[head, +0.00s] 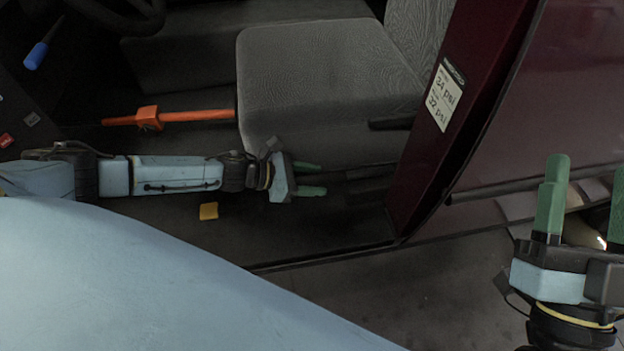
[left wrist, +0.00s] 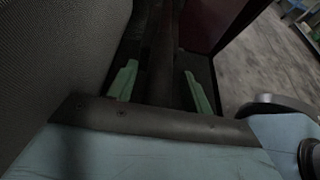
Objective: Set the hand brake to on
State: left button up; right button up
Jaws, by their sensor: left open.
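No part is clearly marked as the hand brake. A dark bar (head: 372,171) lies low beside the seat, just beyond my left gripper. My left gripper (head: 309,179) is open and empty by the seat's lower side, its green fingers pointing right. In the left wrist view a long dark bar (left wrist: 161,60) runs ahead between the open fingers (left wrist: 162,88); I cannot tell whether they touch it. It may be the hand brake lever, but the dark picture leaves this unsure. My right gripper (head: 585,200) is open and empty at the right, outside the door opening.
A grey seat (head: 325,75) stands behind my left gripper. An orange rod (head: 195,116) reaches to the seat's left side. A blue-handled lever (head: 36,55) is at far left. A yellow piece (head: 208,211) lies on the floor. The dark red door pillar (head: 440,150) bounds the right.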

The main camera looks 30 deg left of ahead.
pick_arm(q)
jog(key=shift+c, duration=0.4)
grip_shut()
